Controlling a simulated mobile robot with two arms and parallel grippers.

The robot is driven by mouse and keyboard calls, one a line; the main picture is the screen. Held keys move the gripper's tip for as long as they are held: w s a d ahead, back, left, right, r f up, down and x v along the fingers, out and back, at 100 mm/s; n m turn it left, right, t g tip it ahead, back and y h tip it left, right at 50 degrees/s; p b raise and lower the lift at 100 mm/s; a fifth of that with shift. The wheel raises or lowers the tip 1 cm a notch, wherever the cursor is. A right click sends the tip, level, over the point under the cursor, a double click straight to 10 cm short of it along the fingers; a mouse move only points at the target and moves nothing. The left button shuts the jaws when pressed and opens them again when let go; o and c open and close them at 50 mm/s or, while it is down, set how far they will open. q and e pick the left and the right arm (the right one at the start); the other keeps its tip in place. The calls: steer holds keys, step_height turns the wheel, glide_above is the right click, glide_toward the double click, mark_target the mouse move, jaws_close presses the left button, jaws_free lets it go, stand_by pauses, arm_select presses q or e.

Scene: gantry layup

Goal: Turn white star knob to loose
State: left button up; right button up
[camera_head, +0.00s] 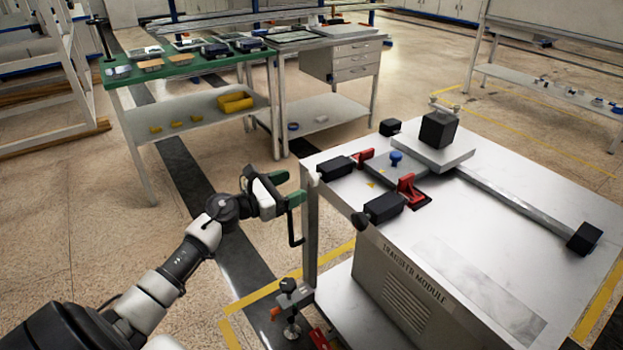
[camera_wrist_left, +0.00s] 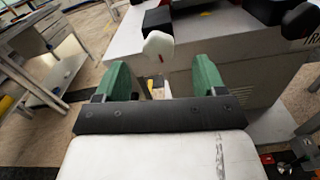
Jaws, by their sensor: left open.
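The white star knob (camera_wrist_left: 158,45) shows in the left wrist view, with a small red mark at its lower edge. It sits at the near edge of the transfer module, just beyond my fingertips. In the head view a small pale shape that looks like the knob (camera_head: 313,178) is at the module's left corner. My left gripper (camera_head: 288,189) is open, with its green fingers pointing toward that corner. In the left wrist view the gripper (camera_wrist_left: 162,75) has nothing between its fingers, and the knob appears above the gap, apart from both. My right gripper is not in view.
The transfer module (camera_head: 500,262) carries red clamps (camera_head: 408,190), black blocks, a blue knob (camera_head: 396,158) and a long bar (camera_head: 510,195). A green-topped bench (camera_head: 185,67) stands behind at left. The floor between bench and module is open.

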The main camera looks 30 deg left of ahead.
mark_target(309, 180)
arm_select(q)
steer(key=x, duration=0.6)
steer(key=shift+w+f, duration=0.1)
steer(key=shift+w, duration=0.15)
steer(key=c, duration=0.9)
